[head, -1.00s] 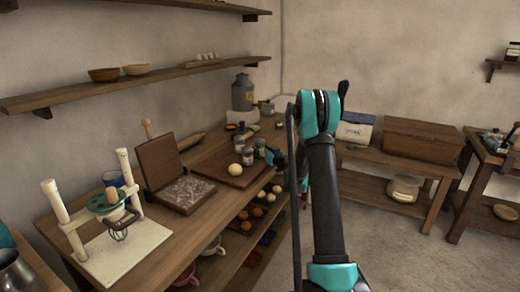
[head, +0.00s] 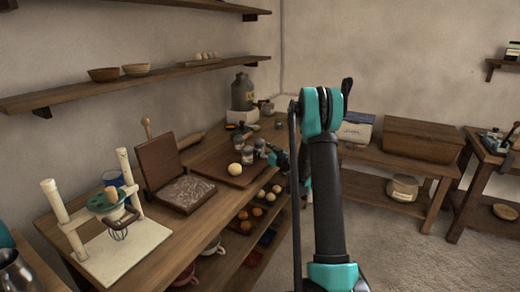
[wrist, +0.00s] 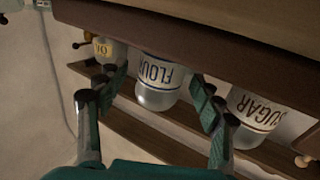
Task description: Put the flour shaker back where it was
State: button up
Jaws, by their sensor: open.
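The flour shaker (wrist: 158,82) is a clear jar with a white FLOUR label. It stands upright at the brown board, upside down in the wrist view. My gripper (wrist: 157,104) is open, its two teal fingers on either side of the shaker in that view, with gaps visible; contact cannot be seen. The sugar shaker (wrist: 256,108) stands to the right of the fingers there. In the head view my gripper (head: 279,157) is at the board's right side, partly behind my arm, next to two small shakers whose labels are too small to read.
A grey jar (head: 243,92) stands on a white block (head: 242,122) behind. Free floor lies at right.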

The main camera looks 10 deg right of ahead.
jog(key=v, duration=1)
jog(key=s+a+g, duration=0.1)
jog(key=s+a, duration=0.1)
jog(key=s+a+r+g, duration=0.1)
jog(key=s+a, duration=0.1)
jog(key=s+a+g, duration=0.1)
jog(key=s+a, duration=0.1)
jog(key=s, duration=0.1)
jog(key=shift+r, duration=0.25)
jog(key=s+a+f+g+h, duration=0.1)
jog(key=s+a+g, duration=0.1)
jog(key=s, duration=0.4)
jog(key=s+a+f+g, duration=0.1)
jog(key=s+g, duration=0.1)
jog(key=s, duration=0.5)
jog(key=s+d+f+m+g+h, duration=0.1)
jog(key=s+d+f+h, duration=0.1)
jog(key=s, duration=0.6)
jog(key=s+d+f+m+g+h, duration=0.2)
jog(key=s+d+f, duration=0.1)
jog(key=s, duration=0.5)
jog(key=s+d+f+m+g+h, duration=0.1)
jog(key=s+d+f+m+h, duration=0.1)
jog(key=s, duration=0.7)
jog(key=shift+d+f+g+h, duration=0.15)
jog(key=shift+d+g+h, duration=0.2)
jog(key=shift+h, duration=0.25)
